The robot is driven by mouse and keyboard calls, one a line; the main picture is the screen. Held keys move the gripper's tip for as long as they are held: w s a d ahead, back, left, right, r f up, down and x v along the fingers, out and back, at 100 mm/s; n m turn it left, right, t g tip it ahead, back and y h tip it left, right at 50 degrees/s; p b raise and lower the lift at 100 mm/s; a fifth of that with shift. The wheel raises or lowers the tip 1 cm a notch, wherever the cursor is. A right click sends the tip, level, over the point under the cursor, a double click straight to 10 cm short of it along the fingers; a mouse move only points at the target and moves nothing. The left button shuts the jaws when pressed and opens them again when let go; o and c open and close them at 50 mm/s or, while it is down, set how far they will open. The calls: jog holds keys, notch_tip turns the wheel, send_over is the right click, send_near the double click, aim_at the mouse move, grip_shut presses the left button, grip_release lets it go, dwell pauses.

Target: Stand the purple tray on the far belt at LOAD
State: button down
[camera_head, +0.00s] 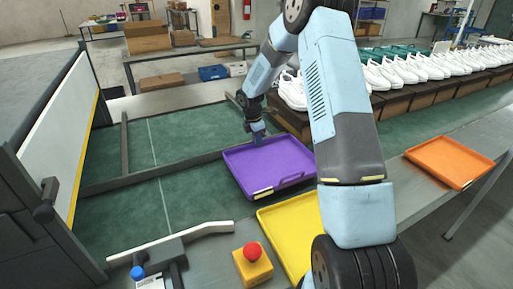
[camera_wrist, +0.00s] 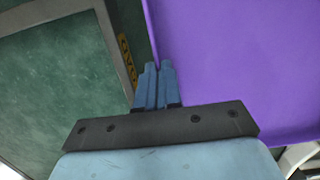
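The purple tray (camera_head: 268,164) is empty and lies over the right end of the dark rail between the two green belts. It fills the right of the wrist view (camera_wrist: 235,60). My gripper (camera_head: 258,136) is at the tray's far rim. In the wrist view its blue fingers (camera_wrist: 156,72) are close together, with the rim running in between their tips. Whether the tray rests on the rail or hangs just above it I cannot tell. The far belt (camera_head: 190,128) is bare left of the tray. A yellow label (camera_wrist: 126,58) with part of the word LOAD shows beside the tray.
A yellow tray (camera_head: 290,232) and an orange tray (camera_head: 450,162) lie on the near grey surface. A red stop button (camera_head: 252,250) on a yellow box stands at the front. White shoes (camera_head: 400,70) on brown boxes line the right. A white-panelled gate (camera_head: 65,135) stands left.

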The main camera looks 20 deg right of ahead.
jog(key=shift+w+f, duration=0.25)
jog(key=shift+f, duration=0.05)
notch_tip(320, 180, down, 3)
jog(key=shift+w+f, duration=0.15)
jog(key=shift+f, duration=0.05)
jog(key=c, duration=1.3)
grip_release()
